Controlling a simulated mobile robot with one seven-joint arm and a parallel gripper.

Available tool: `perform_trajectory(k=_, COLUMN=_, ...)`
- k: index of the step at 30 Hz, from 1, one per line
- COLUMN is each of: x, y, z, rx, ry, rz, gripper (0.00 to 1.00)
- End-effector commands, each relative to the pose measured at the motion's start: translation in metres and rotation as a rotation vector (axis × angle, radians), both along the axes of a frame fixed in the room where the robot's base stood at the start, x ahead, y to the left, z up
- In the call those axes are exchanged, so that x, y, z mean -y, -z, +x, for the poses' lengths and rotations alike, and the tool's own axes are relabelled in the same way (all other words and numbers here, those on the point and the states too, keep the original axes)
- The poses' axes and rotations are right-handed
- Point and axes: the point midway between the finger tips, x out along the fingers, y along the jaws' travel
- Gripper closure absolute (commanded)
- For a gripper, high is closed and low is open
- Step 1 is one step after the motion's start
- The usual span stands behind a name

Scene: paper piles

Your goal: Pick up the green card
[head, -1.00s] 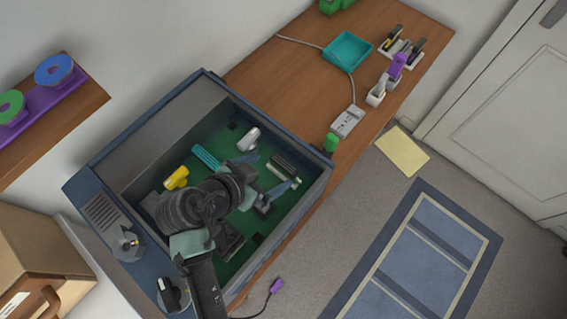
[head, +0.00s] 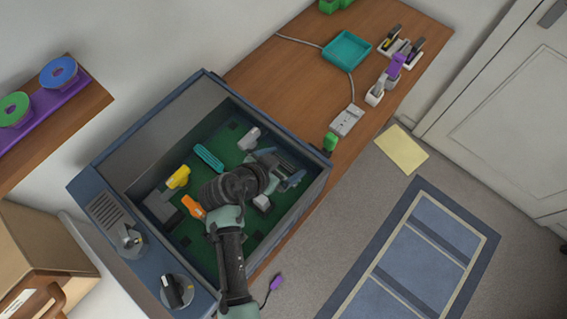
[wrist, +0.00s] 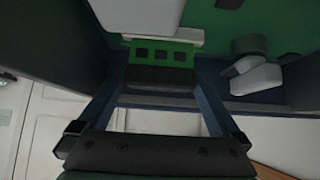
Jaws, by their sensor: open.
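In the wrist view, a green card (wrist: 162,54) with a row of three dark squares lies ahead, between and just beyond the fingertips. A black strip runs along its near edge and a pale bar along its far edge. My gripper (wrist: 162,82) is open, its two fingers spread to either side of the card's near edge. I cannot tell whether they touch it. In the head view, my gripper (head: 284,170) is low inside the blue-grey box, near its right wall. The card is not clearly made out there, as my wrist and fingers cover that area.
The open box (head: 92,166) has high walls and a green floor. A yellow part (head: 178,177), an orange part (head: 193,207), a teal part (head: 209,158) and a grey cylinder (head: 249,138) lie inside. A power strip (head: 347,120) and teal tray (head: 348,50) are on the desk.

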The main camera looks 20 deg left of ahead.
Motion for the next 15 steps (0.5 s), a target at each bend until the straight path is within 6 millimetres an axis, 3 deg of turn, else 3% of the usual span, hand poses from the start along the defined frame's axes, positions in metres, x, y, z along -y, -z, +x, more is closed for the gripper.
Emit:
perform_trajectory(k=2, x=-0.0001, y=-0.0001, z=-0.0001, rx=0.000, ry=0.000, rz=0.000, gripper=0.04)
perform_trajectory(k=12, x=-0.0002, y=-0.0004, z=-0.0002, rx=0.000, ry=0.000, rz=0.000, gripper=0.62)
perform_trajectory(k=15, x=-0.0002, y=-0.0005, z=-0.0003, rx=0.000, ry=0.000, rz=0.000, gripper=0.62)
